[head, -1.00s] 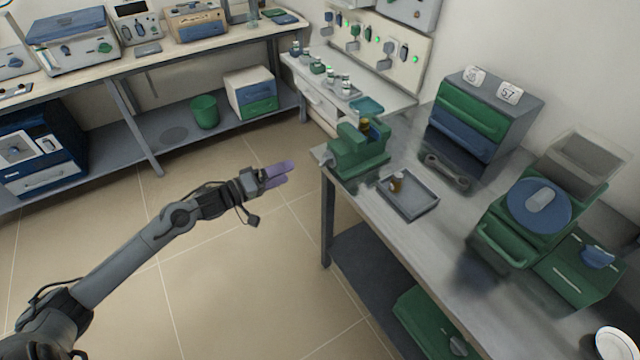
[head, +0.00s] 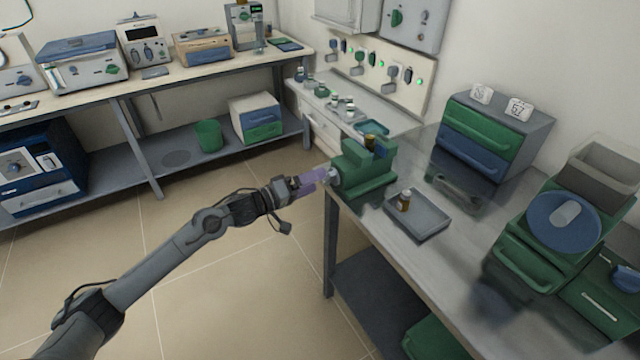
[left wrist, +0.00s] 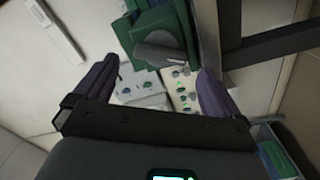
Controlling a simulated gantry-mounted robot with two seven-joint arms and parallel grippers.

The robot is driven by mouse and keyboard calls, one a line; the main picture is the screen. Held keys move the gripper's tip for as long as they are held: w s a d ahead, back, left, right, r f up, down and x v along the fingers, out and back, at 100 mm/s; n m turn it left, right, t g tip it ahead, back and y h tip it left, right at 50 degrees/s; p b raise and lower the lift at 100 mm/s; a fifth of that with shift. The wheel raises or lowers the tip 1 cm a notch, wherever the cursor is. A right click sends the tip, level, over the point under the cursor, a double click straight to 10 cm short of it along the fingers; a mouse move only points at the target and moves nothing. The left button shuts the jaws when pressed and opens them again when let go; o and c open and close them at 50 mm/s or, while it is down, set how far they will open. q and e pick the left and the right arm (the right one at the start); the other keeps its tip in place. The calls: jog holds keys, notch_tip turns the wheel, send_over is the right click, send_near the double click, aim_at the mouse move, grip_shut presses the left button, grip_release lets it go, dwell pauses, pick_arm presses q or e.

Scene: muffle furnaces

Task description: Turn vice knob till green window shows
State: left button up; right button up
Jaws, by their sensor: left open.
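The green vice (head: 362,172) stands at the near left corner of the grey bench. Its grey knob (head: 333,177) sticks out on the side facing my left gripper (head: 312,181). The gripper's purple fingers are open, with their tips close to the knob. In the left wrist view the grey knob (left wrist: 160,54) lies between and just beyond the open fingertips (left wrist: 158,72), with the green vice body (left wrist: 150,28) behind it. I cannot tell whether a finger touches the knob. I cannot make out a green window on the vice. My right gripper is out of view.
A drawer cabinet (head: 490,135) and a green machine with a blue disc (head: 563,222) stand further right. The floor (head: 230,290) around my left arm is clear.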

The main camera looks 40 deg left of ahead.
aim_at(331, 178)
pick_arm(q)
jog(key=shift+b+x, duration=0.4)
jog(key=shift+x, duration=1.05)
jog(key=shift+c, duration=0.2)
